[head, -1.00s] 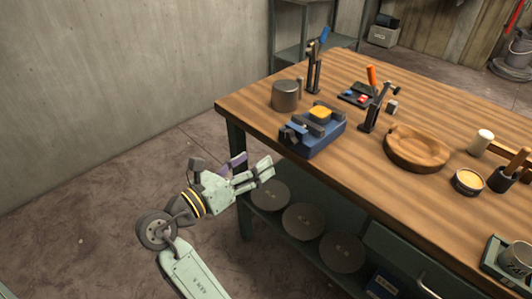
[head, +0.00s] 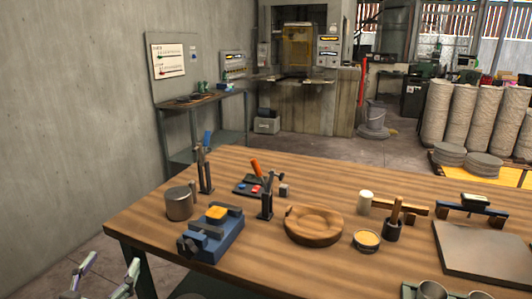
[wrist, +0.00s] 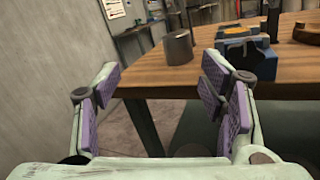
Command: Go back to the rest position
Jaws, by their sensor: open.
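My gripper (head: 104,284) shows at the bottom left of the head view, low beside the left end of the workbench and cut off by the lower edge. In the wrist view my gripper (wrist: 162,92) is open, its two purple-padded fingers wide apart with nothing between them. The wooden workbench (head: 330,270) lies beyond the fingers, and its front edge (wrist: 160,90) crosses the wrist view. A round wooden bowl-like block (head: 313,225) sits on the bench, apart from my gripper.
On the bench's left end stand a grey metal cylinder (head: 179,203) and a blue vise (head: 213,235). A plain wall (head: 70,130) runs along the left, with open floor between.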

